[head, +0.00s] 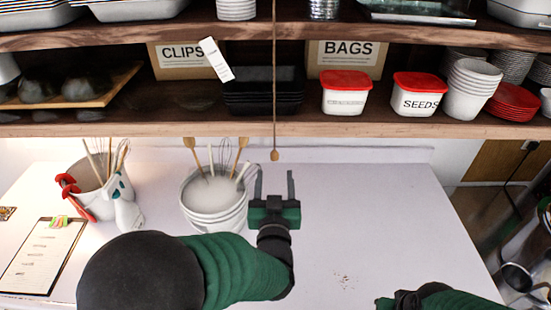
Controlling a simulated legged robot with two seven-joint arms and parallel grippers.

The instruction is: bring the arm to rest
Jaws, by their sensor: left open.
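My left arm (240,266) comes in from the lower left in green and black. Its gripper (274,184) points away from me over the white counter, with two thin grey fingers apart and nothing between them. The gripper is just right of a white bucket of utensils (214,204); I cannot tell whether the left finger touches it. Part of my right arm (445,297) shows at the bottom right edge, and its gripper cannot be made out.
A second utensil container (95,190) and a clipboard (42,254) are at the left. A shelf (180,124) with boxes and red-lidded tubs runs above the counter. A cord with a wooden knob (275,155) hangs just beyond the gripper. The counter's right side (390,215) is clear except for crumbs.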

